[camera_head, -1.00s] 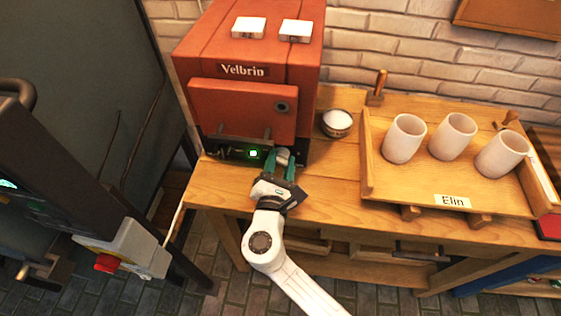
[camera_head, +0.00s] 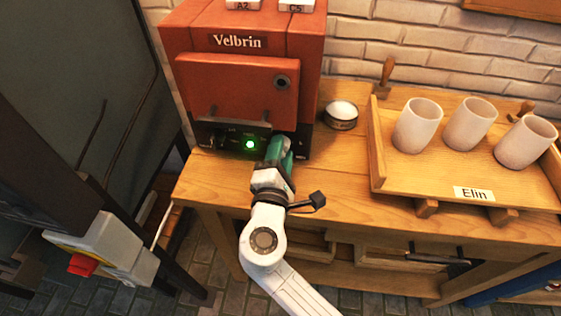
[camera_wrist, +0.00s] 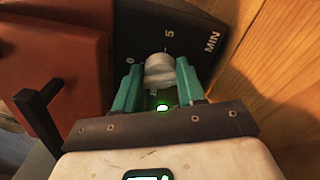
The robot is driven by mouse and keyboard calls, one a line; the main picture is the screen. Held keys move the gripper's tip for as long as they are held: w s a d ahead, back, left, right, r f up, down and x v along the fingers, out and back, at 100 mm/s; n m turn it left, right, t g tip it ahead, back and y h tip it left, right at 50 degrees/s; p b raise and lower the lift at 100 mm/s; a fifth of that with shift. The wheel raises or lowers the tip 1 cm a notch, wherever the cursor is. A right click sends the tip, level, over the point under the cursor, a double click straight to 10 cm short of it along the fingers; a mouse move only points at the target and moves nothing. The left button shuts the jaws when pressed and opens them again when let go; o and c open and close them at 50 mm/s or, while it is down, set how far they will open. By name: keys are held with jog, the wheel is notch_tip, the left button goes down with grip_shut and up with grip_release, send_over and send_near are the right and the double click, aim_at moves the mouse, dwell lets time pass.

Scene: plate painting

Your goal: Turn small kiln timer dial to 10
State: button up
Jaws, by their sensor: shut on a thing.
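The small red Velbrin kiln (camera_head: 235,85) stands on the wooden bench with its door closed. Its timer dial is a pale round knob (camera_wrist: 159,68) on a dark panel (camera_wrist: 150,22), with the marks 0, 5 and MIN showing in the wrist view. A 10 mark is not visible, and I cannot read where the dial points. My gripper (camera_head: 280,146) reaches the panel's right part, its green fingers shut on the dial, one on each side. In the head view my gripper hides the dial.
A green light (camera_head: 250,144) glows left of my gripper. A small bowl of white stuff (camera_head: 341,115) stands right of the kiln. A wooden tray (camera_head: 400,183) labelled Elin holds three pale cups. Bare bench lies between.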

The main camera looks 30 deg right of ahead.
jog(key=shift+f+m+b, duration=0.2)
jog(key=shift+m+b, duration=1.95)
jog(key=shift+m, duration=0.15)
jog(key=o, duration=1)
jog(key=shift+r, duration=0.1)
jog(key=shift+s, duration=0.1)
jog(key=v, duration=1)
jog(key=shift+s+a+b, duration=0.2)
jog(key=shift+s+b, duration=0.1)
jog(key=shift+b, duration=0.05)
